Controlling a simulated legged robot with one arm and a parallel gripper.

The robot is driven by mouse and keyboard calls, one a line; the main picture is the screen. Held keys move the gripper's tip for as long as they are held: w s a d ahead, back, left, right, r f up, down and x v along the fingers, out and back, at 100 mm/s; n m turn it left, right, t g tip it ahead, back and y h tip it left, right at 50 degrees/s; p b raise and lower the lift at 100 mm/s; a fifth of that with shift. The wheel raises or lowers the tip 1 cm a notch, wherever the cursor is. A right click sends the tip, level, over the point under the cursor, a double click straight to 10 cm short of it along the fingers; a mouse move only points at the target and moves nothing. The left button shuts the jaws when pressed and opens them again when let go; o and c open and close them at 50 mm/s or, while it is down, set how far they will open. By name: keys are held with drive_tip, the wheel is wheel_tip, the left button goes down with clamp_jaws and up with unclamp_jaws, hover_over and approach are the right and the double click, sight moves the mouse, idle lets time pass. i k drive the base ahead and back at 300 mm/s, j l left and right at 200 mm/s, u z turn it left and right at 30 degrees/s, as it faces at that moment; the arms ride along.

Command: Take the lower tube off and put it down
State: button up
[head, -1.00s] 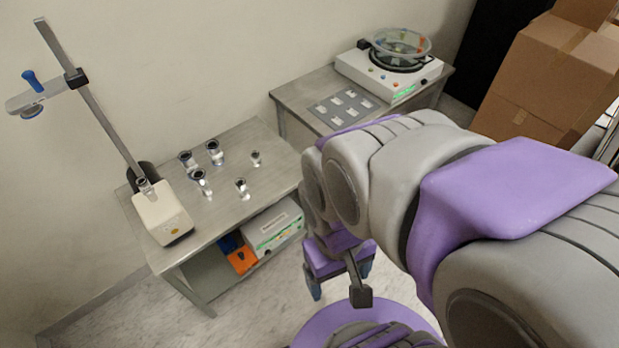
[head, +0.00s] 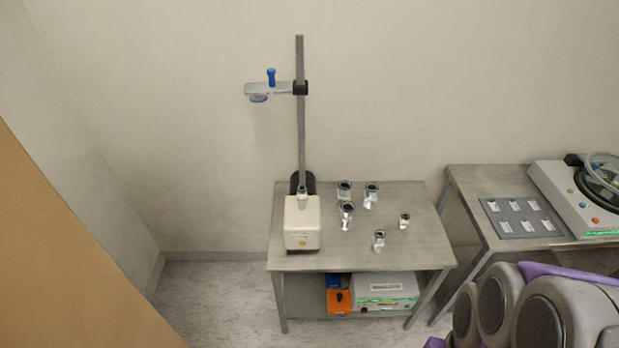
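Several short metal tube pieces with dark rims stand on the steel table (head: 350,252). They include one at the back left (head: 344,190), one at the back middle (head: 371,195), one at the front (head: 379,240) and a small one at the right (head: 404,221). A tall stand (head: 301,130) rises behind a cream-coloured base unit (head: 303,222). A small metal fitting (head: 302,194) sits on top of the base unit. I cannot tell which piece is the lower tube. My gripper is out of view; only my arm links show at the bottom right.
The stand's side arm (head: 270,89) carries a blue knob. A white box (head: 384,290) and an orange item (head: 339,301) sit on the shelf below. A second table (head: 480,188) at the right holds a grey tray (head: 520,217) and a white device (head: 575,195). A brown panel (head: 60,260) fills the lower left.

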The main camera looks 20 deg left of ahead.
sight(302, 188)
drive_tip(key=i+l, duration=0.15)
drive_tip(key=i, duration=0.25)
drive_tip(key=i+l+u, duration=0.1)
drive_tip(key=i, duration=0.25)
drive_tip(key=i+l, duration=0.25)
drive_tip(key=i, duration=0.15)
drive_tip(key=u, duration=2.15)
drive_tip(key=l, duration=0.05)
